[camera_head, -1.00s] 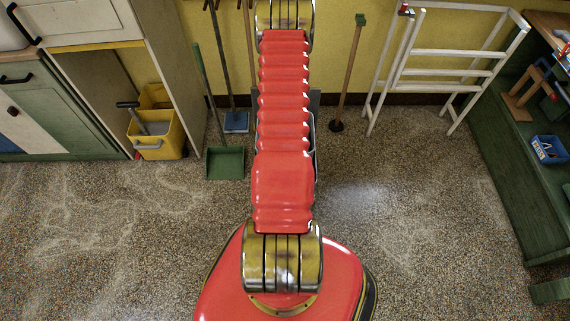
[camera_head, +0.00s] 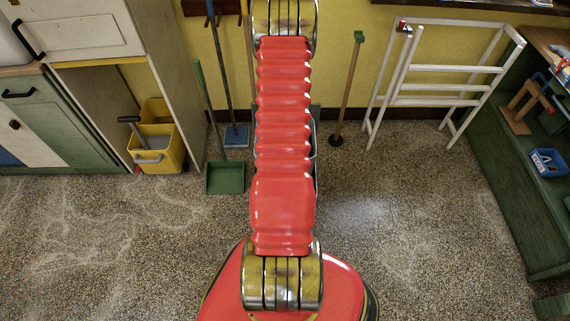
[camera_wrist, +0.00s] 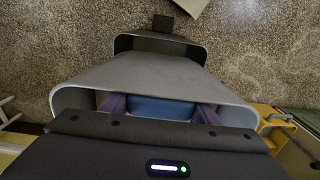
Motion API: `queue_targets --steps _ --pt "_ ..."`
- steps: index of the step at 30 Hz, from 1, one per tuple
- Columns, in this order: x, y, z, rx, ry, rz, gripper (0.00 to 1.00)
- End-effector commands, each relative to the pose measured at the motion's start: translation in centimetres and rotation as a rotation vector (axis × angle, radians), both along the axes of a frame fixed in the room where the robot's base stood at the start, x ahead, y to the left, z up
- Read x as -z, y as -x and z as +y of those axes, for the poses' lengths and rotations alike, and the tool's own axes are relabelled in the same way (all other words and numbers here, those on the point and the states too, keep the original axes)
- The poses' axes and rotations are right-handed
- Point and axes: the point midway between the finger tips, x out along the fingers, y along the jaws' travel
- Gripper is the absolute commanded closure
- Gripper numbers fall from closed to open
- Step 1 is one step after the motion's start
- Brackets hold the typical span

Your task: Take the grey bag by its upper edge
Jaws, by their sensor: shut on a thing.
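In the wrist view a broad, smooth grey form that looks like the grey bag (camera_wrist: 155,75) fills the middle, with a pale rim nearest the camera. It narrows toward a dark hollow farther off. My gripper (camera_wrist: 160,108) is shut at its near rim; two purple parts show there with a blue patch between them. What that patch is I cannot tell. The fingertips and exact contact are hidden. In the head view my red arm covers the gripper, and only a thin grey edge shows beside it.
A yellow bucket (camera_head: 160,158) and a green dustpan (camera_head: 225,178) stand on the floor at left. A white rack (camera_head: 440,85) stands at the back right. A green bench (camera_head: 500,160) runs along the right. Speckled floor is open on both sides.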

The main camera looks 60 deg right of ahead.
Motion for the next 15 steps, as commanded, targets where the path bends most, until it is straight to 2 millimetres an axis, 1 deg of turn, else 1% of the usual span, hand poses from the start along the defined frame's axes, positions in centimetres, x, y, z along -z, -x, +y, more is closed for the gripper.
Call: queue_targets --steps 7,15 --pt "-0.3 0.0 -0.1 0.0 0.002 -0.001 0.82" --pt "-2.1 -0.1 -0.1 0.0 0.003 -0.001 0.82"
